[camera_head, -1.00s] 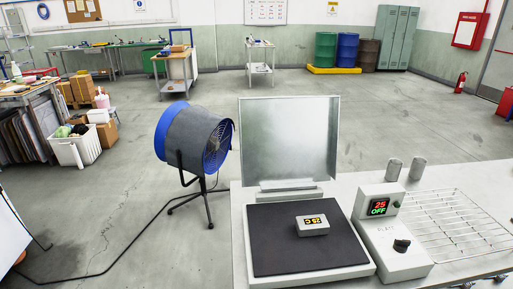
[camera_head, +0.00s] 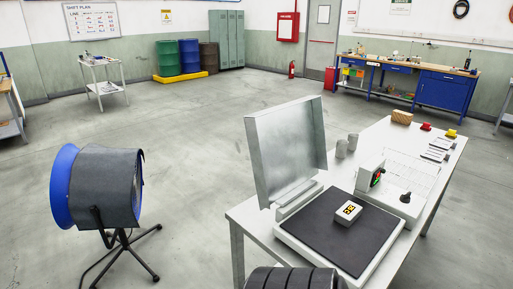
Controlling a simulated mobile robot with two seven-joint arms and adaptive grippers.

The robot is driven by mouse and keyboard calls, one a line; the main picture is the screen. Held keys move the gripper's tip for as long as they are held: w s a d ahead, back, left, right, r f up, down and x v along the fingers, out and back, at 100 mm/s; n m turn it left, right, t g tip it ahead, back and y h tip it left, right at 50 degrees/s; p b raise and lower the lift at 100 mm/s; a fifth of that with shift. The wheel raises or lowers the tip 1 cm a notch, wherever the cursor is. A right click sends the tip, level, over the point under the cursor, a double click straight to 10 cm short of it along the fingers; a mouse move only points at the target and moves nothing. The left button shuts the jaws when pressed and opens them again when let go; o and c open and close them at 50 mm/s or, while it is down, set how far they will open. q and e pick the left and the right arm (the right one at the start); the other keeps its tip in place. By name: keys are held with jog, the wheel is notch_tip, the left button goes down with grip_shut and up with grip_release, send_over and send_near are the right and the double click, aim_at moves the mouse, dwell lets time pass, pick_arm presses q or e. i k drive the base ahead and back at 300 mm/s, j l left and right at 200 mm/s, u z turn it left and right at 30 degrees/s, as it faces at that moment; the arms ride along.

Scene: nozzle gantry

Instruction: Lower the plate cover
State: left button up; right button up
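The plate cover (camera_head: 287,148) is a grey metal lid standing upright, hinged at the back-left edge of the plate unit. The flat black plate (camera_head: 325,222) lies uncovered in its white base. Neither of my grippers shows. A dark ribbed shape at the bottom edge is cut off, and I cannot tell what it is.
The unit stands on a white table (camera_head: 250,224) with a wire rack (camera_head: 412,170), two grey cylinders and small items farther back. A blue fan (camera_head: 95,186) on a tripod stands to the left. Open floor lies between the fan and table.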

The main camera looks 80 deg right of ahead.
aim_at(286, 142)
jog(key=i+l+z, duration=0.1)
jog(key=i+z, duration=0.6)
jog(key=z, duration=0.25)
jog(key=i+j+z, duration=0.15)
jog(key=i+z, duration=0.15)
jog(key=z, duration=0.15)
jog(key=i+j+z, duration=0.25)
jog(key=z, duration=0.2)
jog(key=i+z, duration=0.2)
jog(key=z, duration=0.3)
jog(key=i+j+z, duration=0.2)
jog(key=z, duration=0.3)
jog(key=i+j+z, duration=0.2)
jog(key=z, duration=0.3)
jog(key=i+j+z, duration=0.1)
jog(key=j+z, duration=0.2)
jog(key=z, duration=0.15)
jog(key=i+j+z, duration=0.15)
jog(key=j+z, duration=0.2)
jog(key=i+j+z, duration=0.15)
jog(key=j+z, duration=0.25)
jog(key=l, duration=0.1)
